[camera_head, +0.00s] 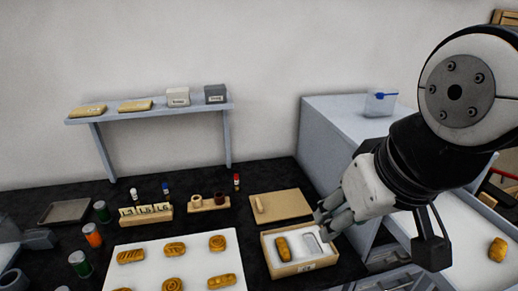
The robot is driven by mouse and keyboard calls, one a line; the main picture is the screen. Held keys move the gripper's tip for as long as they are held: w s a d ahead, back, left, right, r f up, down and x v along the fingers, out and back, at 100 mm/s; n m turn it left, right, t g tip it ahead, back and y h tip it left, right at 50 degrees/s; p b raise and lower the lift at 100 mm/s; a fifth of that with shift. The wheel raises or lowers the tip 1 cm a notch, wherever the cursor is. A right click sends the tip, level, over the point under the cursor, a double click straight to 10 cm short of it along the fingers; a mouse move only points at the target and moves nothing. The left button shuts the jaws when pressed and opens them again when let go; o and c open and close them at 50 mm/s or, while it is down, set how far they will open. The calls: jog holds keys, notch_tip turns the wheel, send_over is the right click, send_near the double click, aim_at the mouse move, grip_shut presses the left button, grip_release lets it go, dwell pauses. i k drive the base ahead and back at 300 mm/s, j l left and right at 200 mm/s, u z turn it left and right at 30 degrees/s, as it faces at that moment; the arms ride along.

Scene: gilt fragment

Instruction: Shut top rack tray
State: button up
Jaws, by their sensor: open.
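A grey rack or cabinet (325,125) stands at the right against the wall. A pale tray (455,225) extends at its right side toward me and looks pulled out, with a gilt fragment (497,249) lying on it. My arm hides part of the tray and rack, so I cannot tell for certain which tier it is. My gripper (324,222) is open, left of the tray, and appears over or just above a shallow wooden box (268,246); contact cannot be told.
The box holds a gilt piece (283,248). A white board (145,275) bears several gilt pieces. Dark counter (240,260) carries jars, small blocks and a brown board (285,205). A clear container (380,104) stands on the rack. A wall shelf (150,112) is behind.

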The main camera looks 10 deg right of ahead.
aim_at(471, 227)
jog(key=z, duration=0.4)
jog(key=l+z, duration=0.1)
jog(key=z, duration=0.65)
jog(key=l+z, duration=0.15)
jog(key=z, duration=0.2)
jog(key=k, duration=0.4)
jog(key=j+u, duration=0.25)
jog(key=j, duration=0.3)
jog(key=k, duration=0.05)
